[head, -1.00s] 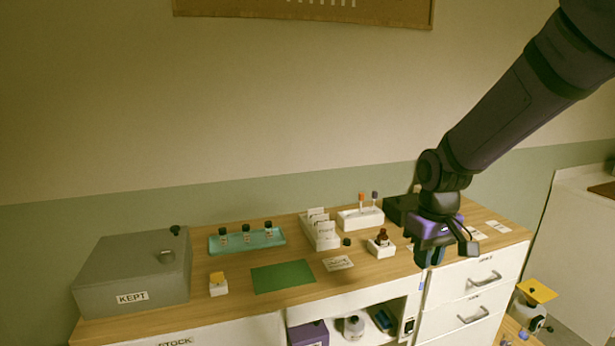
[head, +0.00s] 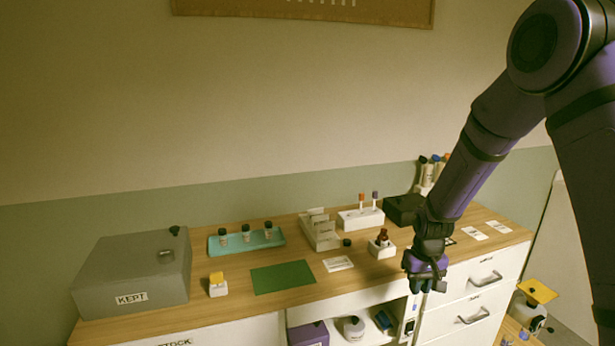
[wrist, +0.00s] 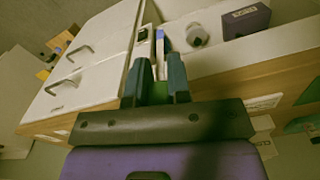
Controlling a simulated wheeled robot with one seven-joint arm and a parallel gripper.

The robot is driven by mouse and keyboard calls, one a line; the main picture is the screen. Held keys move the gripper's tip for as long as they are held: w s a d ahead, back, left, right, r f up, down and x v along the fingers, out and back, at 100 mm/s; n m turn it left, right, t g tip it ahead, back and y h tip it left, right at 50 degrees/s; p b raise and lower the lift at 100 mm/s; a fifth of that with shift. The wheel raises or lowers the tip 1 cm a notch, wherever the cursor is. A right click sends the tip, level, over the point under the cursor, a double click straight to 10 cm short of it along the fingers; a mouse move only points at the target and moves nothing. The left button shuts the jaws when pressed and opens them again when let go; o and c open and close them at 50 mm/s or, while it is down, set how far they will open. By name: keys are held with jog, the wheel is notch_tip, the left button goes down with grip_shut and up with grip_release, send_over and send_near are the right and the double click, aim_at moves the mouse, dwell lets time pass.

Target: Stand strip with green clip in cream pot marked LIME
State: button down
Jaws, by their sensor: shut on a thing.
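My gripper (head: 427,287) hangs in front of the counter's right part, above the drawer fronts. In the wrist view my gripper (wrist: 158,72) is shut on a green clip (wrist: 157,93), seen between the two dark fingers. A narrow pale strip (wrist: 160,58) appears to extend from the clip beyond the fingertips, in line with the shelf opening. I cannot identify a cream pot marked LIME in either view; small labels are unreadable.
The open shelf below holds a purple box (head: 308,334), a white round container (head: 353,327) and a blue item (head: 383,319). On the counter stand a brown bottle in a white block (head: 381,250), a white rack (head: 360,218), a green mat (head: 283,277) and a grey KEPT box (head: 135,272).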

notch_tip(320, 180, down, 9)
jog(key=w+d+m, duration=0.1)
jog(key=w+d, duration=0.1)
jog(key=shift+d+r, duration=0.2)
jog(key=shift+d, duration=0.15)
jog(key=shift+f, duration=0.1)
